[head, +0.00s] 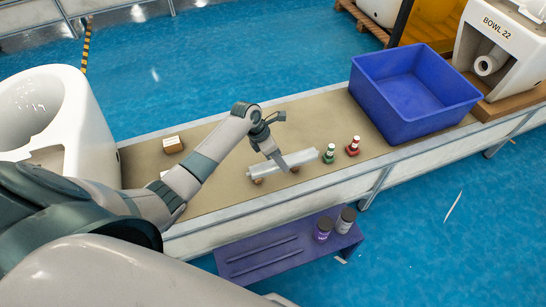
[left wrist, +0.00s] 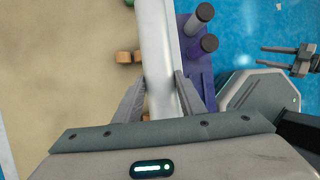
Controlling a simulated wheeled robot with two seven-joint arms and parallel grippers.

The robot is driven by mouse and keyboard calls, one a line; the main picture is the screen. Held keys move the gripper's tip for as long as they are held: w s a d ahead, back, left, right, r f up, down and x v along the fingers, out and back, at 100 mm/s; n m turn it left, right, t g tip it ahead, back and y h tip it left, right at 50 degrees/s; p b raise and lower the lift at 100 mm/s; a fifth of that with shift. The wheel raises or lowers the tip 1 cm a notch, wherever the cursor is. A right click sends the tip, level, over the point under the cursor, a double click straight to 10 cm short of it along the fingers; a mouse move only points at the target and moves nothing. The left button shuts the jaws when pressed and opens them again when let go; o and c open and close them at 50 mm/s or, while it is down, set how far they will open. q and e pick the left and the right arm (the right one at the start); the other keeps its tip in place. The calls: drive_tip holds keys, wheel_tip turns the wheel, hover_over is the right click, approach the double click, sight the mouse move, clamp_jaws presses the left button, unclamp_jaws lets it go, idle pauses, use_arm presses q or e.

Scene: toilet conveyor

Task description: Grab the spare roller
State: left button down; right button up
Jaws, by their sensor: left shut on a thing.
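The spare roller, a long pale grey bar (head: 303,158), lies along the front part of the conveyor's beige top, at small wooden blocks. My left gripper (head: 281,165) comes down on it from above, near its middle. In the left wrist view the roller (left wrist: 155,45) runs between the two fingers of my left gripper (left wrist: 159,98), which is shut on it. What looks like my right gripper (left wrist: 268,57) is at the right of the left wrist view, over the blue floor, its two fingers apart and nothing between them.
A green-and-white bottle (head: 328,153) and a red-and-white one (head: 353,146) stand just right of the roller. A blue bin (head: 415,120) is further right. A white toilet bowl (head: 75,150) is at left. A purple shelf (head: 270,258) with two cans juts out below the front edge.

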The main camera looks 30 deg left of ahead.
use_arm(q)
drive_tip(key=s+d+r, duration=0.2)
drive_tip(key=d+r, duration=0.2)
drive_tip(key=d, duration=0.2)
drive_tip(key=shift+s+d+r, duration=0.15)
drive_tip(key=shift+s+d, duration=0.1)
drive_tip(key=shift+s, duration=0.1)
use_arm(e)
drive_tip(key=shift+s+d+f, duration=0.4)
drive_tip(key=shift+s+f, duration=0.15)
drive_tip(key=shift+s, duration=0.25)
drive_tip(key=shift+w+r, duration=0.15)
drive_tip(key=shift+w, duration=0.05)
